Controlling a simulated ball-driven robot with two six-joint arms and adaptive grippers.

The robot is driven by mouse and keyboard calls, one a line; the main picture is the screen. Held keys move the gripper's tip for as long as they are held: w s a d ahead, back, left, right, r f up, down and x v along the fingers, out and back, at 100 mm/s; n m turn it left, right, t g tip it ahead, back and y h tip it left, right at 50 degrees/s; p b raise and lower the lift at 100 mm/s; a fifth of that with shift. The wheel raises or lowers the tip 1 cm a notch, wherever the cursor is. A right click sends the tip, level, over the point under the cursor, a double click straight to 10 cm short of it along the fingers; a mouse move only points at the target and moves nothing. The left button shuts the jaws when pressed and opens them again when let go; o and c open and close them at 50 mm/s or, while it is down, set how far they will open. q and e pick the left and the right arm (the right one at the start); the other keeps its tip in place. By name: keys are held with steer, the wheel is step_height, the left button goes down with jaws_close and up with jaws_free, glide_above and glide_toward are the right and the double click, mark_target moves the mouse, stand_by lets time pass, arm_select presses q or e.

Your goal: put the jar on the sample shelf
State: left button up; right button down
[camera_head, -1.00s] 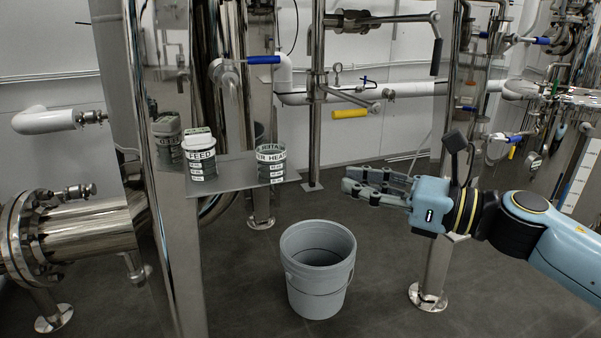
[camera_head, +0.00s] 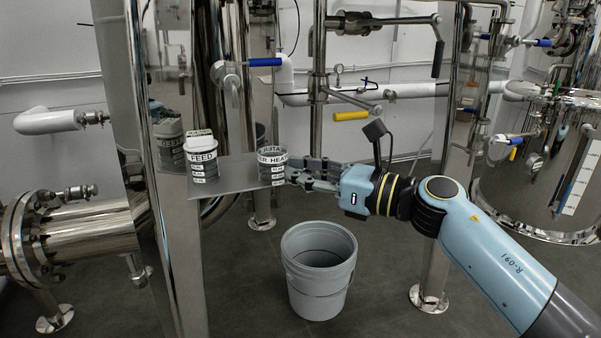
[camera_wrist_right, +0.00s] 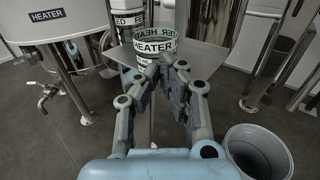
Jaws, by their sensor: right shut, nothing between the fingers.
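A grey plate-like shelf (camera_head: 232,181) holds two labelled containers. A jar marked FEED (camera_head: 202,168), with a pale lid, stands upright at its left. An open, see-through container marked HEATER (camera_head: 271,167) stands at its right end; it also shows ahead of my fingers in the wrist view (camera_wrist_right: 153,47). My right gripper (camera_head: 295,173) is shut and empty, its fingertips close beside the HEATER container's right side. I cannot tell whether they touch it. The FEED jar is partly hidden behind the HEATER container in the wrist view. My left gripper is not in view.
A grey bucket (camera_head: 318,270) stands on the floor below my right gripper. A steel post (camera_head: 317,100) with valves rises behind the shelf. Another steel post (camera_head: 437,240) stands behind my right arm. The floor around the bucket is open.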

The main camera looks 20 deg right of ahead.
mark_target(263, 164)
steer(key=x, duration=0.7)
steer(key=shift+w+a, duration=0.15)
steer(key=shift+w, duration=0.05)
